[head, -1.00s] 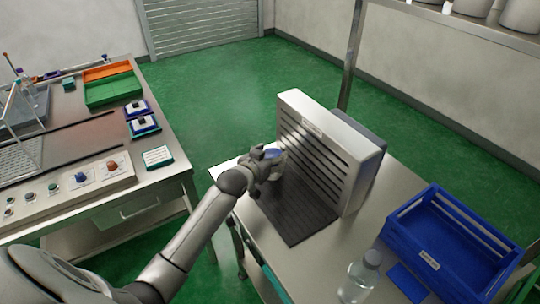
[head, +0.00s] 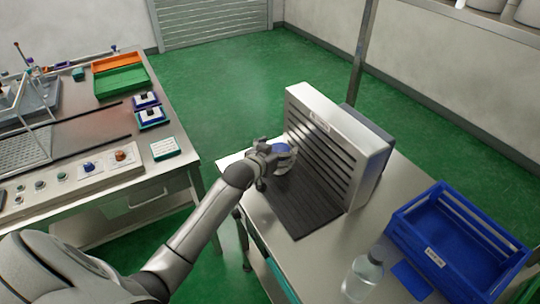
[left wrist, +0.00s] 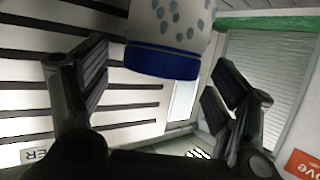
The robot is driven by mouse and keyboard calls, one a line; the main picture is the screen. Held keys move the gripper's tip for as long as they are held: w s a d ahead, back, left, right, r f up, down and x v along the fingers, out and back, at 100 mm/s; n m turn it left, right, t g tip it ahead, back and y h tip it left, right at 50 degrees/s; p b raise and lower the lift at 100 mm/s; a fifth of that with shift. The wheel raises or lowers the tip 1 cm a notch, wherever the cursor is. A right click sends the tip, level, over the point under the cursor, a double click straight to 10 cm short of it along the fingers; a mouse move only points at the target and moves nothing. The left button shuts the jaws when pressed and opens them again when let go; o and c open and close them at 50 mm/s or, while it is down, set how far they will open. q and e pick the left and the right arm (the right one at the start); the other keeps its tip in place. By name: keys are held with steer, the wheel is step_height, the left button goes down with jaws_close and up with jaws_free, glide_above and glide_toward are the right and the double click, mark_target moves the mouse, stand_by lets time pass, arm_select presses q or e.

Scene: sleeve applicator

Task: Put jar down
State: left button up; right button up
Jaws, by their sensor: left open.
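The jar (head: 284,151) stands at the back end of the dark ribbed mat (head: 302,211), in front of the slatted face of the pale applicator unit (head: 322,140). In the left wrist view the jar (left wrist: 167,62) has a blue lid and a pale body with bluish drop marks. My left gripper (head: 272,157) is at the jar, open. In the left wrist view its two fingers are on either side of the jar, with a gap showing at each side. The jar's base is hidden in the head view. My right gripper is not in view.
A blue crate (head: 478,257) and a clear bottle (head: 363,274) stand on the same steel table, nearer and to the right. A second bench at the left holds a green tray (head: 122,81) and a control panel. Green floor lies between the benches.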

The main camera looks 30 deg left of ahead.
arm_select(q)
steer(key=b+v, duration=0.1)
steer(key=v, duration=1)
steer(key=shift+s, duration=0.4)
steer(key=shift+r, duration=0.15)
steer(key=s+d+f+m+g, duration=0.1)
steer(key=s+d+f+g, duration=0.3)
steer(key=s, duration=0.5)
steer(key=s+d+f+m+g, duration=0.1)
steer(key=s+d+f+g, duration=0.3)
steer(key=s, duration=0.5)
steer(key=s+d+f+g, duration=0.2)
steer(key=s+f, duration=0.4)
steer(key=s, duration=0.3)
step_height(320, 180, down, 25)
steer(key=s+g, duration=0.1)
steer(key=s+a+f+g, duration=0.1)
steer(key=s+a+f, duration=0.1)
steer(key=s+f, duration=1.5)
steer(key=shift+a+m+g, duration=0.3)
steer(key=shift+m, duration=0.1)
